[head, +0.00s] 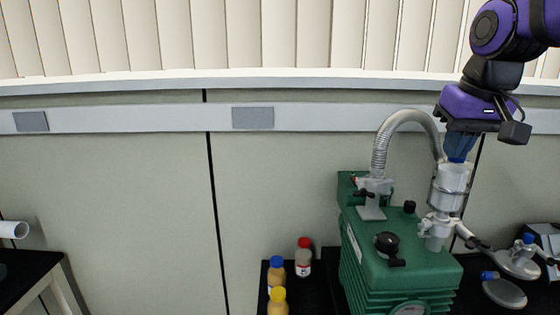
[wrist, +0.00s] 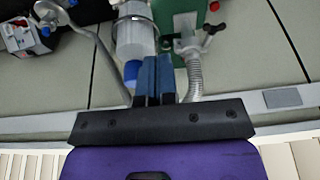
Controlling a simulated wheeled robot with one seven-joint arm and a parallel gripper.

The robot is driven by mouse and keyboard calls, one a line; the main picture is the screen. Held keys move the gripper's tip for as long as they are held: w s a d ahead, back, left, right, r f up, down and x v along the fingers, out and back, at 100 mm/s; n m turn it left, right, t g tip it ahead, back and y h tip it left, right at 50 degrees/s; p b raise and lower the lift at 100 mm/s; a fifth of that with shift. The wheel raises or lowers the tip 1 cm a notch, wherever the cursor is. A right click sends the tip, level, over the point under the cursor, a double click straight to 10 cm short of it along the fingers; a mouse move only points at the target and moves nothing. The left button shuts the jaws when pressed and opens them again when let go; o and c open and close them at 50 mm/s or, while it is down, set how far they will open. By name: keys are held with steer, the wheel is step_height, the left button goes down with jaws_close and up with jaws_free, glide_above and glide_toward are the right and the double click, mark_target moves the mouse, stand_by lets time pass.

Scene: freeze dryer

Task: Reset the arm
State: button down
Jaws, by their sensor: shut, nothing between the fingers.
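My gripper (head: 460,148) is at the right of the head view, pointing down just above the metal-and-white cylinder (head: 451,186) of the freeze dryer. In the wrist view my gripper (wrist: 156,60) has its two blue fingers close together with nothing seen between them. A blue cap (head: 456,160) shows by the fingertips at the cylinder's top; I cannot tell whether they touch it. The green freeze dryer (head: 400,262) stands below on a black bench. In the wrist view the cylinder (wrist: 135,35) lies beside the fingers.
A ribbed hose (head: 383,140) arches left of my gripper. Side arms with a blue-capped flask (head: 526,243) reach right. Several capped bottles (head: 303,258) stand left of the machine. A black table (head: 32,275) is far left.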

steer(key=s+f, duration=0.3)
steer(key=s, duration=0.4)
steer(key=s+d+f+t, duration=0.1)
steer(key=s+f, duration=0.2)
steer(key=s, duration=0.5)
steer(key=shift+t, duration=0.3)
